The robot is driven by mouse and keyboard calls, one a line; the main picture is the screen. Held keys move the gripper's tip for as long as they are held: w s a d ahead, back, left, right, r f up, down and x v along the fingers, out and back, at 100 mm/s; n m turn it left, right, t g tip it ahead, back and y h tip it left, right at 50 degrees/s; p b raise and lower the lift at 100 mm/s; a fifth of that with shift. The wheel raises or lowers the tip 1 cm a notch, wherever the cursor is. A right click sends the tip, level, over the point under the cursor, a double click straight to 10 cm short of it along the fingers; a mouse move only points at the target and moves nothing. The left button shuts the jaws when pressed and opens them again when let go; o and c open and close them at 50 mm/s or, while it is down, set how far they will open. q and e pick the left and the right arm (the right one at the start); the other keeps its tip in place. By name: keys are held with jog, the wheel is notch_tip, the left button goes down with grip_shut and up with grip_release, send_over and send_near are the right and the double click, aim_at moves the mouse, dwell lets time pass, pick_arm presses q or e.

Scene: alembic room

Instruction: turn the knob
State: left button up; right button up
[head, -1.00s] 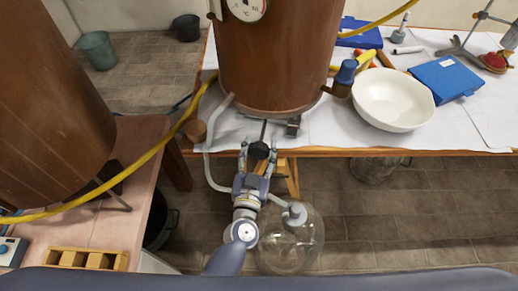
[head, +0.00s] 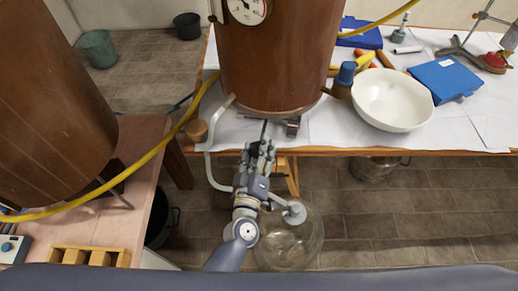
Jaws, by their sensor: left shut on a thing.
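The copper still pot (head: 268,60) stands on the white-covered table, with a dial gauge (head: 247,10) on its front. A thin dark rod sticks out from below the pot toward me, and a black knob (head: 256,149) sits at its end. My left gripper (head: 257,150) is at the knob, in front of the table edge, with its fingers closed around it. The fingers hide most of the knob. My right gripper does not show.
A clear glass flask (head: 290,240) stands on the floor under the gripper. A white bowl (head: 392,99) and a blue box (head: 447,78) lie on the table at right. A yellow hose (head: 100,188) crosses at left. A second copper vessel (head: 50,100) stands at left.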

pick_arm(q)
jog(key=n+b, duration=0.1)
jog(key=n, duration=0.5)
jog(key=shift+f+n, duration=0.1)
jog(key=shift+n, duration=0.2)
jog(key=n+b, duration=0.1)
jog(key=n, duration=0.4)
jog(key=shift+n, duration=0.3)
jog(key=o, duration=1.1)
jog(key=shift+s, duration=0.1)
jog(key=s, duration=0.4)
jog(key=s+a, duration=0.1)
jog(key=s, duration=0.2)
jog(key=s+a, duration=0.1)
jog(key=s, duration=0.3)
jog(key=shift+s+a, duration=0.1)
jog(key=shift+s, duration=0.2)
